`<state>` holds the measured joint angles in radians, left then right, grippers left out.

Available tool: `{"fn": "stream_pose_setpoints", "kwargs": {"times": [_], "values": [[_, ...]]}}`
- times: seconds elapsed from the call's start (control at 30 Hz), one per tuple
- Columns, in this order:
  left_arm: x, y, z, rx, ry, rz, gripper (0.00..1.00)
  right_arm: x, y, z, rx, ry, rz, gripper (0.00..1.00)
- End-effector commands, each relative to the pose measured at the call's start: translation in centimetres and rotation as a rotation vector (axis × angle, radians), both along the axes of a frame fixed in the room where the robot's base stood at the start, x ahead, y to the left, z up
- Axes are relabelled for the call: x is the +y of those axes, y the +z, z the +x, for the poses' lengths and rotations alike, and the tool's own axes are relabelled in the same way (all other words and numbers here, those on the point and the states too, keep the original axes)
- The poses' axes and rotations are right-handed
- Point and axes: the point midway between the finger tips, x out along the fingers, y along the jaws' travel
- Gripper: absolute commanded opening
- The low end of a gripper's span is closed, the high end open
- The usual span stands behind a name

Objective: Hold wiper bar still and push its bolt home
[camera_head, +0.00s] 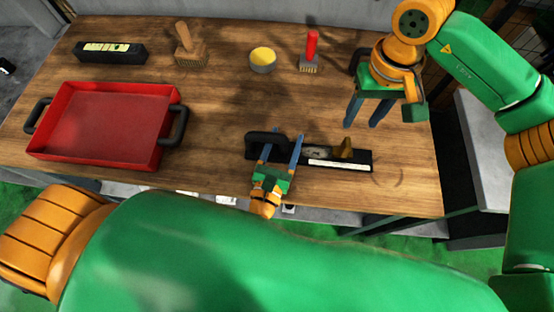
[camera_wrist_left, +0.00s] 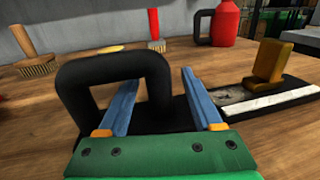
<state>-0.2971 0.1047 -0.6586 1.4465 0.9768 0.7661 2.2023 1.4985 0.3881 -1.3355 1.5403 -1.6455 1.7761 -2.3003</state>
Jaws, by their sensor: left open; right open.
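The wiper bar (camera_head: 362,158) is a flat black plate with a black loop handle (camera_wrist_left: 85,70) at its left end and a white strip along its front. A brass-coloured upright piece (camera_head: 344,149), which looks like its bolt, stands towards its right end; it also shows in the left wrist view (camera_wrist_left: 270,62). My left gripper (camera_head: 283,142) is open at the handle, with the handle's right leg between its fingers; contact cannot be told. My right gripper (camera_head: 364,118) is open and empty, pointing down behind the bar, apart from it.
A red tray (camera_head: 105,125) with black handles stands at the left. Along the back are a black level-like box (camera_head: 110,51), a wooden brush (camera_head: 189,48), a yellow-filled bowl (camera_head: 263,61) and a red-handled brush (camera_head: 311,50). A red container (camera_wrist_left: 225,22) shows in the left wrist view.

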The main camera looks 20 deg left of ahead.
Motion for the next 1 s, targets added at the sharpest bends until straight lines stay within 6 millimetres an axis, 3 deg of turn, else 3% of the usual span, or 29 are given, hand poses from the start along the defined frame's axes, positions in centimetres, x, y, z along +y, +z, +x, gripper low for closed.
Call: {"fn": "stream_pose_setpoints", "kwargs": {"times": [0.13, 0.4, 0.47, 0.67, 1.0], "values": [[-0.1, 0.0, 1.6, 0.0, 0.0, 0.0, 0.67, 0.0, 0.0, 0.0, 0.0, 0.0, 0.0, 0.5], [-0.1, 0.0, 1.9, 0.001, -0.001, 0.0, 0.67, 0.0, 0.0, 0.0, 0.0, 0.0, 0.0, 0.5], [-0.1, 0.0, 1.9, 0.001, -0.001, 0.0, 0.56, 0.0, 0.0, 0.0, 0.0, 0.0, 0.0, 0.5], [-0.1, 0.0, 1.9, 0.001, -0.001, 0.001, 0.02, 0.0, 0.0, 0.0, 0.0, 0.0, 0.0, 0.5], [-0.1, 0.0, 1.9, 0.001, -0.001, 0.001, 0.0, 0.0, 0.0, 0.0, 0.0, 0.0, 0.0, 0.5]]}}
